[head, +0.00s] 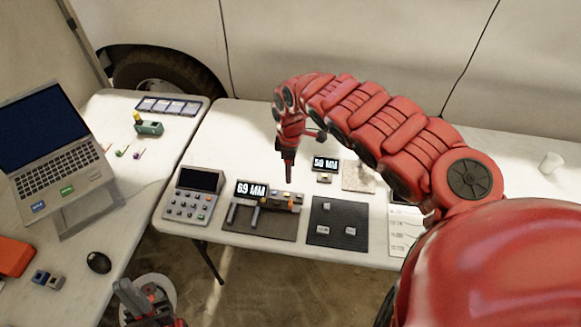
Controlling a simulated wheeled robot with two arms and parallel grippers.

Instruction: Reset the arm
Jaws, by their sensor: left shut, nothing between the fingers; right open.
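My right arm (380,130), red and segmented, reaches in from the right and arches over the far table. Its gripper (289,172) points down above the table, behind the measuring station with a "69 MM" display (251,189). The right gripper is open and I see nothing held in it; its fingers look narrow from this side. My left gripper (130,291) is at the bottom left, low in front of the tables, shut and empty. Part of the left arm is cut off by the picture's lower edge.
A keypad device (190,196) and a dark mat (352,232) with small grey pieces flank the station. A second display (325,164) stands behind. The left table holds a laptop (57,150), mouse (99,262) and orange box (14,256). A white cup (551,162) stands far right.

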